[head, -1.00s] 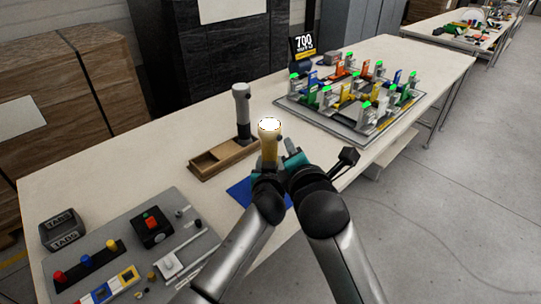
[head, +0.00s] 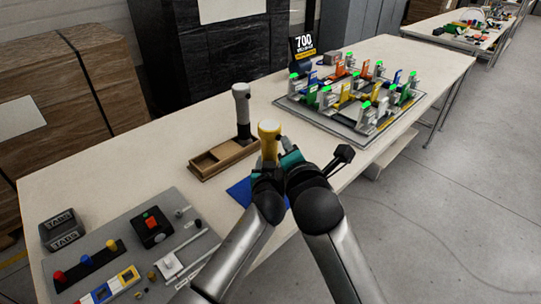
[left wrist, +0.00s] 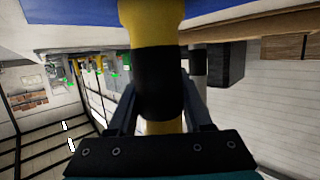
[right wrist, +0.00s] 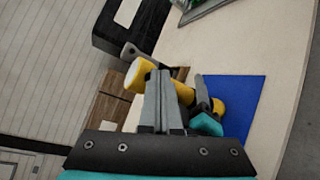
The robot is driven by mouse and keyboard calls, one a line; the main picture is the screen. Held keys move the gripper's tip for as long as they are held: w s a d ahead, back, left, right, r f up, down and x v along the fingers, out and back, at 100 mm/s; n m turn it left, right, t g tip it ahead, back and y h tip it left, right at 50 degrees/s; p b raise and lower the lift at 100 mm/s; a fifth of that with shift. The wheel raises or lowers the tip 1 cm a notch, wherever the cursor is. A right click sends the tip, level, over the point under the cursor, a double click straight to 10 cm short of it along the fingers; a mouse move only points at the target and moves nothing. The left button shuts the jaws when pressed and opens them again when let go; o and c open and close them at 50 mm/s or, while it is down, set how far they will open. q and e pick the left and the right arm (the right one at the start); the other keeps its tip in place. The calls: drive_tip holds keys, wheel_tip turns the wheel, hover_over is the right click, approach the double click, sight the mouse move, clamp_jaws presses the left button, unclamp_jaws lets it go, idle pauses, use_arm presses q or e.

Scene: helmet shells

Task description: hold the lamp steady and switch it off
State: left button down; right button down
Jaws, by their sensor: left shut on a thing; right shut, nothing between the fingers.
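The yellow lamp (head: 269,131) is held upright over the blue mat (head: 240,191), and its top face is dull and unlit. It has a black band in the left wrist view (left wrist: 157,80). My left gripper (head: 268,164) is shut around the lamp's body; its fingers show on both sides in the left wrist view. My right gripper (head: 289,150) is shut and empty, close to the lamp's right side. In the right wrist view its closed fingers (right wrist: 159,85) cover part of the lamp (right wrist: 141,73). The lamp's switch is hidden.
A grey and black lamp (head: 241,108) stands at the wooden tray (head: 205,172) behind. A panel of tools and buttons (head: 185,212) lies at the front left. A board of coloured parts (head: 340,127) is at the back right. Bare table (head: 120,165) lies at left.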

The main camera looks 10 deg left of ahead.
drive_tip(key=shift+d, duration=0.1)
drive_tip(key=shift+s+d, duration=0.25)
use_arm(q)
drive_tip(key=shift+c, duration=1.2)
unclamp_jaws()
use_arm(e)
drive_tip(key=s+d, duration=0.3)
drive_tip(key=d, duration=0.2)
